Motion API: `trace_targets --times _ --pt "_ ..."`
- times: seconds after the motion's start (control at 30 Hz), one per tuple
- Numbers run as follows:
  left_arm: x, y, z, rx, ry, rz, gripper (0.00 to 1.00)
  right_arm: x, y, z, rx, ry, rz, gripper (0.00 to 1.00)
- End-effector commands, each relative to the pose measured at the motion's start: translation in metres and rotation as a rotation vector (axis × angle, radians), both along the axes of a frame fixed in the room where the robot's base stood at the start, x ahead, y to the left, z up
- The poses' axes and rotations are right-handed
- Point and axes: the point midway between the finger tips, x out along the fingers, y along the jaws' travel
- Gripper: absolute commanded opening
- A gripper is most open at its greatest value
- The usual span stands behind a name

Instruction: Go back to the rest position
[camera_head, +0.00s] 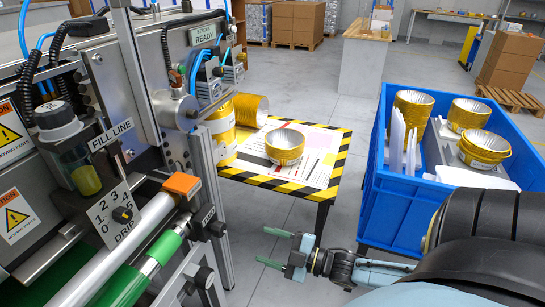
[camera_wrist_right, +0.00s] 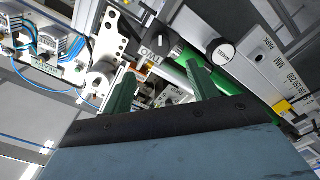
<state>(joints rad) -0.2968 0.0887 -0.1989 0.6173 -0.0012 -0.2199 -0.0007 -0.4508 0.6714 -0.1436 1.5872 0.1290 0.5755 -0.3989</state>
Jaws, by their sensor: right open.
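My right gripper (camera_head: 272,249) is open and empty in the head view, low in the middle, above the floor between the machine and the blue crate. Its two green fingers point left toward the machine. In the right wrist view the green fingers (camera_wrist_right: 160,88) stand apart with nothing held between them, and machine parts show beyond them. My right arm comes in from the lower right of the head view. My left gripper is in neither view.
The press machine (camera_head: 75,60) fills the left side. A striped table (camera_head: 321,185) holds gold cups (camera_head: 284,147). A blue crate (camera_head: 397,208) with several gold cups (camera_head: 468,113) stands right, close to my arm. Pallets with boxes (camera_head: 297,20) stand behind; grey floor lies between.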

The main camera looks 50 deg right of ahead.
Motion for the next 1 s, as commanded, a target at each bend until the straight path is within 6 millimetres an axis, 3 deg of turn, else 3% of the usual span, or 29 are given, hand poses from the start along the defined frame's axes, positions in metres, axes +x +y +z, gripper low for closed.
trace_targets --times 0.23,0.73,0.87,0.97,1.0 --pt "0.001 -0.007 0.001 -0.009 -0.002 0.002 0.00 -0.006 -0.003 0.000 -0.001 0.000 0.000 0.59" --pt "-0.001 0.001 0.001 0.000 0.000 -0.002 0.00 -0.006 -0.004 -0.003 0.001 0.009 -0.007 0.59" --pt "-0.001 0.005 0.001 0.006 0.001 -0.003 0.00 -0.011 -0.013 -0.039 0.013 0.108 -0.071 0.59" --pt "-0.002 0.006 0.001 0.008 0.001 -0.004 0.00 -0.026 -0.024 -0.097 0.038 0.272 -0.173 0.59" --pt "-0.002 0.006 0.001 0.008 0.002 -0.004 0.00 -0.036 -0.027 -0.125 0.051 0.353 -0.221 0.59"
